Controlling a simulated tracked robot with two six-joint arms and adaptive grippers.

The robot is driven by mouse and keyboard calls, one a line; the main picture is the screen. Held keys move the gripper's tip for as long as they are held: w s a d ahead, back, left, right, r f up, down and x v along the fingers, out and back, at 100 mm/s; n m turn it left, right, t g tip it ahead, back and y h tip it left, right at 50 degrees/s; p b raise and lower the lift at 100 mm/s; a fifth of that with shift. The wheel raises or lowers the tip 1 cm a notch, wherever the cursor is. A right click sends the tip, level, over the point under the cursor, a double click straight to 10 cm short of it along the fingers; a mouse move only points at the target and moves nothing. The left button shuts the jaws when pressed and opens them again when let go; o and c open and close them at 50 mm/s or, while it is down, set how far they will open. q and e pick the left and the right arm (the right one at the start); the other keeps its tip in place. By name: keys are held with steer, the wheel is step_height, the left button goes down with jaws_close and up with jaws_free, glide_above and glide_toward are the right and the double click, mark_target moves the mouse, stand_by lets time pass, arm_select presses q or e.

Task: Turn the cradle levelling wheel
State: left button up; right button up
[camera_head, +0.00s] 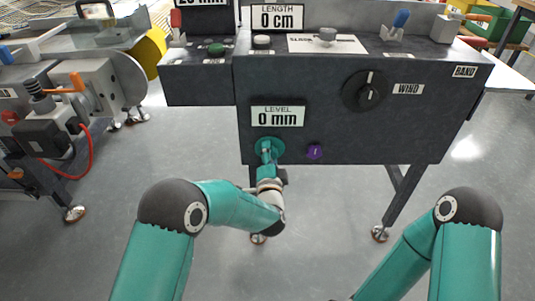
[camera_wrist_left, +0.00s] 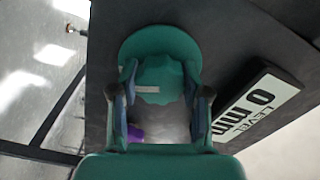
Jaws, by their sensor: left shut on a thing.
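The cradle levelling wheel (camera_head: 279,146) is a teal round knob on the front of the dark machine panel, below the LEVEL display (camera_head: 277,116), which reads 0 mm. In the left wrist view the wheel (camera_wrist_left: 160,75) has a scalloped edge and a pale mark lying across the picture. My left gripper (camera_head: 266,156) reaches up to the wheel and partly hides it in the head view. In the left wrist view its two fingers (camera_wrist_left: 161,108) are shut on the wheel, one on each side. My right arm shows at the lower right, but its gripper is out of view.
A purple button (camera_head: 314,151) sits just right of the wheel and also shows in the left wrist view (camera_wrist_left: 136,132). A black WIND knob (camera_head: 370,91) is higher on the panel. Another machine with an orange lever (camera_head: 66,86) stands at left.

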arm_select(q)
steer(key=shift+f, duration=0.3)
steer(key=o, duration=1.1)
steer(key=shift+o, duration=0.2)
steer(key=shift+r, duration=0.1)
steer(key=s, duration=1.2)
steer(key=shift+w+a, duration=0.1)
steer(key=shift+a, duration=0.05)
